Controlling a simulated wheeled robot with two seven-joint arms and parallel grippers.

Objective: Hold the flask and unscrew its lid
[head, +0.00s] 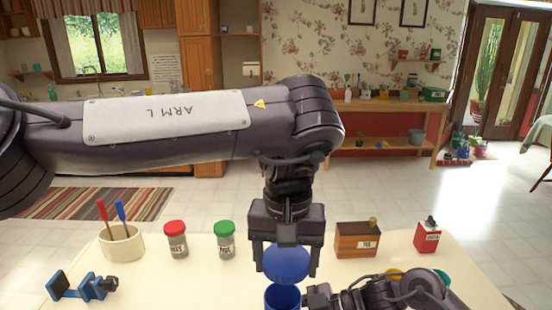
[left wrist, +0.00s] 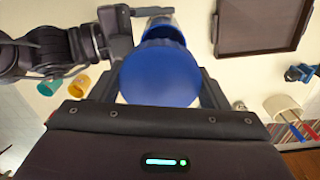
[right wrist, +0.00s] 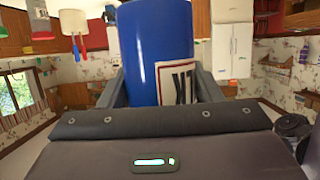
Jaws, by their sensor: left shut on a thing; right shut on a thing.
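The blue lid (head: 287,262) is between the fingers of my left gripper (head: 287,268), which points down and is shut on it. The lid fills the middle of the left wrist view (left wrist: 160,75). The blue flask (head: 283,300) is directly below it, with its round top showing and a small gap between lid and flask. My right gripper (head: 318,299) comes in from the right and is shut on the flask's side. In the right wrist view the flask (right wrist: 157,45) stands between the fingers, with a white label (right wrist: 178,85). The flask's lower part is hidden in the head view.
On the cream table are a cup of utensils (head: 121,243), a red-lidded jar (head: 176,241), a green-lidded jar (head: 225,241), a wooden box (head: 357,241), a red container (head: 427,237) and a blue clamp-like thing (head: 82,287). A brown tray (left wrist: 258,25) shows in the left wrist view.

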